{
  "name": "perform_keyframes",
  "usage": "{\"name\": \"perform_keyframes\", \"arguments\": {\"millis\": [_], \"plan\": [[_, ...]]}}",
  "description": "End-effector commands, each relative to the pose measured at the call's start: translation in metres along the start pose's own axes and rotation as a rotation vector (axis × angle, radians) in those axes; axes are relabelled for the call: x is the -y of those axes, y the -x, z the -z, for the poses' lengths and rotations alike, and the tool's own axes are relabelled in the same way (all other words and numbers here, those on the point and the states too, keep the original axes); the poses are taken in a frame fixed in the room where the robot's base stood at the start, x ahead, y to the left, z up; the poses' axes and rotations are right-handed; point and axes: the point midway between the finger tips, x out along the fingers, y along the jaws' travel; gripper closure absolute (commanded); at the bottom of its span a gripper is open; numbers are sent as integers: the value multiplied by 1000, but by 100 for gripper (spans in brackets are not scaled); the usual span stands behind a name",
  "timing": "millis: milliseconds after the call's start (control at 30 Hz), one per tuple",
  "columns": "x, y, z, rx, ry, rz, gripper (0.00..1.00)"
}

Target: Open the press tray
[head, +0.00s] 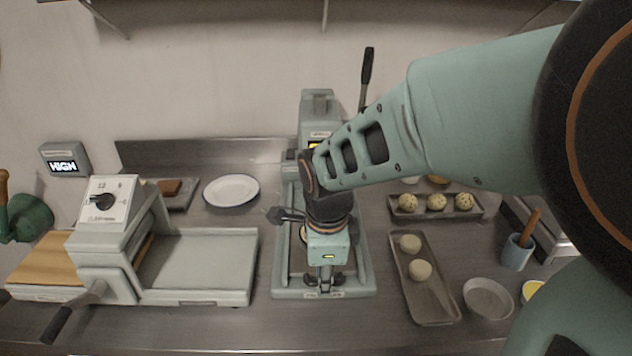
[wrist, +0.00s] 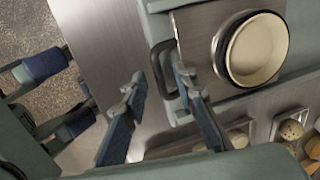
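The press (head: 365,285) is a pale green machine in the middle of the counter, with a dark lever (head: 367,65) upright at its back. In the wrist view its metal press tray (wrist: 197,35) holds a round, cream-coloured dish (wrist: 257,50) with a metal rim. A dark loop handle (wrist: 157,68) sticks out from the tray's front edge. My gripper (head: 325,283) points down over the front of the press. In the wrist view my gripper (wrist: 158,82) is open, with its two fingers apart on either side of the handle. I cannot tell whether either finger touches it.
A dough sheeter (head: 200,265) stands to the left, near a white plate (head: 231,190). To the right are a tray (head: 432,310) with two dough balls, another dough tray (head: 440,213), an empty tin (head: 488,298) and a blue pot (head: 517,252).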

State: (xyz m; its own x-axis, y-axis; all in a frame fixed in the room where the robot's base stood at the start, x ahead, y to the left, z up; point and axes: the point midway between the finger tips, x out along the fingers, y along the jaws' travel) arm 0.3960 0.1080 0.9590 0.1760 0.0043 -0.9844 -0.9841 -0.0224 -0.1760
Motion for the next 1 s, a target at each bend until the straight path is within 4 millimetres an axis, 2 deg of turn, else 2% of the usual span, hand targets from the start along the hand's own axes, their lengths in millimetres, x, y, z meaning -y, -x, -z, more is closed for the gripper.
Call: {"name": "perform_keyframes", "arguments": {"millis": [267, 700, 1000], "plan": [[1, 5, 0, 0, 0, 2, 74], [2, 69, -1, 2, 1, 9, 74], [0, 83, -1, 2, 2, 6, 74]]}}
